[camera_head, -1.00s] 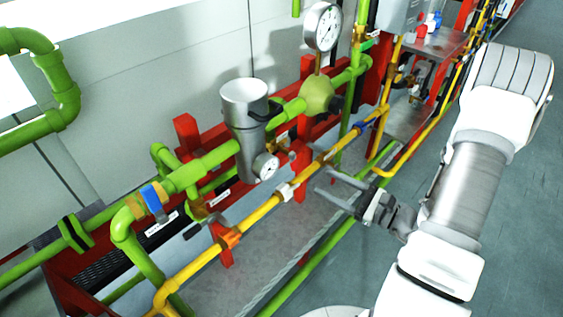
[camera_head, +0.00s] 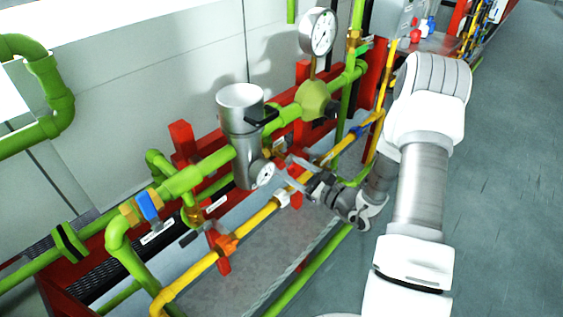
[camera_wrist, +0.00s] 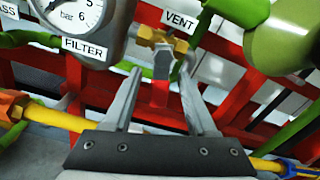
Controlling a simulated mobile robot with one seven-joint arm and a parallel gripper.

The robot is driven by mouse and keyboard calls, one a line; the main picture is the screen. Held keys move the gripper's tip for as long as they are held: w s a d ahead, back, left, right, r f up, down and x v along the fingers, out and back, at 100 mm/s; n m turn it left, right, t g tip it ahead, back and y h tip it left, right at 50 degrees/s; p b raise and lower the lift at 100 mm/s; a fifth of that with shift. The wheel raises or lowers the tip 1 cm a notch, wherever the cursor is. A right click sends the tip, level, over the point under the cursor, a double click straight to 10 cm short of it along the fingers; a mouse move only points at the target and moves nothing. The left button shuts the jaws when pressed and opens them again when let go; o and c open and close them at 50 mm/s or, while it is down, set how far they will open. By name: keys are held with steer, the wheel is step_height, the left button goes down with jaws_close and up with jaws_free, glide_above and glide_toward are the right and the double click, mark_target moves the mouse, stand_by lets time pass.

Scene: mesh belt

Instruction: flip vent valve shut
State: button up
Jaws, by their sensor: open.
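The vent valve (camera_wrist: 160,40) is a brass fitting under a white VENT label (camera_wrist: 180,20) in the wrist view. I cannot tell whether the tips reach the lever's depth. In the head view my gripper (camera_head: 285,168) points left toward the rack, just right of the small gauge; the valve is hard to make out there.
A pressure gauge (camera_wrist: 72,12) with a FILTER label is upper left in the wrist view. A green rounded body (camera_wrist: 282,35) is upper right. A yellow pipe (camera_head: 258,217) runs by my gripper, and red frame bars stand behind. Open floor (camera_head: 500,170) lies right.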

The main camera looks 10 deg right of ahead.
steer(key=x, duration=0.3)
steer(key=shift+w, duration=0.15)
jaws_close()
